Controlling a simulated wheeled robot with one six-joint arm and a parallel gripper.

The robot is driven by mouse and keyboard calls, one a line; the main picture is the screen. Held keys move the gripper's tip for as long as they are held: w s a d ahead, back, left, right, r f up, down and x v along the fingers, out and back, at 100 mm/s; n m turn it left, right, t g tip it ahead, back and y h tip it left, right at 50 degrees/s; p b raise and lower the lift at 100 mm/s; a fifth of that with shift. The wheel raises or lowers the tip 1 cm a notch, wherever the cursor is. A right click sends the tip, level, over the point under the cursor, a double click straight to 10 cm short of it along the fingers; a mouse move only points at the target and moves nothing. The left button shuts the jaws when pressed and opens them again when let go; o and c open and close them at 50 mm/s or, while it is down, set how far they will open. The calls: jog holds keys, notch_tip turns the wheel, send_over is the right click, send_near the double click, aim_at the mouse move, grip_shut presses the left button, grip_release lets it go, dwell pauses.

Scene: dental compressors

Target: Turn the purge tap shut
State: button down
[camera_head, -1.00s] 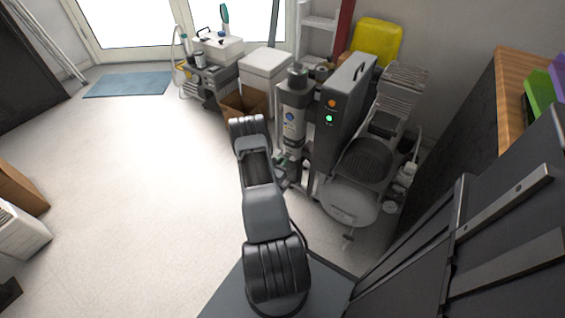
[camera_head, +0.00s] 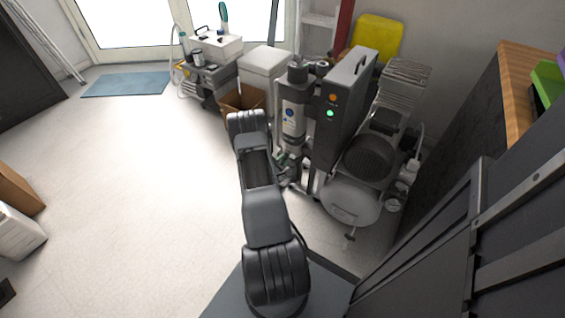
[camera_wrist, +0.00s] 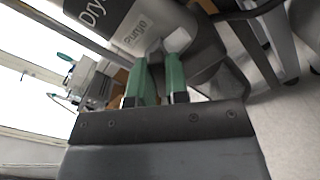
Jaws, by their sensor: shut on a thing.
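The dryer column (camera_head: 293,112) is a grey upright cylinder with a dark cap and a round blue mark. In the wrist view its grey body (camera_wrist: 115,18) carries the words "Dry" and "Purge". My gripper (camera_wrist: 160,62) has two green fingers, with a narrow gap between them, right by the "Purge" label. It is shut on the purge tap, which is mostly hidden at the fingertips, so I cannot tell its angle. In the head view my gripper (camera_head: 284,160) is low beside the column, partly hidden by my arm.
A dark grey cabinet (camera_head: 342,105) with orange and green lights stands right of the column. The compressor (camera_head: 368,158) and its tank (camera_head: 350,201) are further right. A cardboard box (camera_head: 240,101) and white bin (camera_head: 265,68) stand behind. The floor (camera_head: 140,180) at left is clear.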

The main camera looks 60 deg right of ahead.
jog(key=shift+s+f+m+b, duration=0.15)
jog(key=shift+m+b, duration=1.25)
jog(key=shift+m, duration=1.1)
jog(key=shift+w+f+m+b, duration=0.1)
jog(key=shift+m+b, duration=1.3)
jog(key=shift+m, duration=1.1)
jog(key=c, duration=1.1)
grip_release()
jog(key=shift+a, duration=0.1)
jog(key=a+p, duration=0.3)
jog(key=a, duration=1)
jog(key=shift+a, duration=0.35)
